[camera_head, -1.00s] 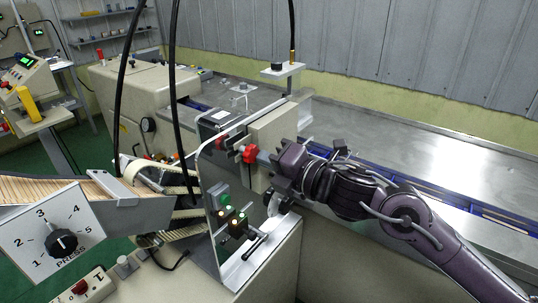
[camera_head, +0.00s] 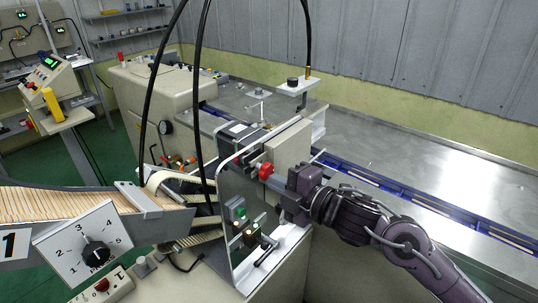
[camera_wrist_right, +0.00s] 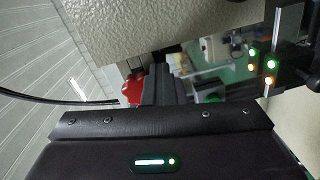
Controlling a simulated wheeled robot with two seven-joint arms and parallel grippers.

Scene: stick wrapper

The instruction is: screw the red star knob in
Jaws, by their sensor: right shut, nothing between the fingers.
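The red star knob (camera_head: 266,171) sits on the side of the beige block on the machine's front plate, and it also shows as a red shape in the right wrist view (camera_wrist_right: 132,89), partly hidden beside the dark fingers. My right gripper (camera_head: 277,181) is shut, with its fingertips close by the right side of the knob. Nothing is held between the fingers. I cannot tell whether the fingertips touch the knob. How deep the knob's thread sits is hidden. My left gripper is not in view.
A clear upright plate (camera_head: 229,200) and a small control box with lit buttons (camera_head: 246,234) stand below the knob. Black hoses (camera_head: 205,90) hang at the left. A dial marked PRESS (camera_head: 95,252) is at the lower left. The steel table (camera_head: 420,140) behind is mostly clear.

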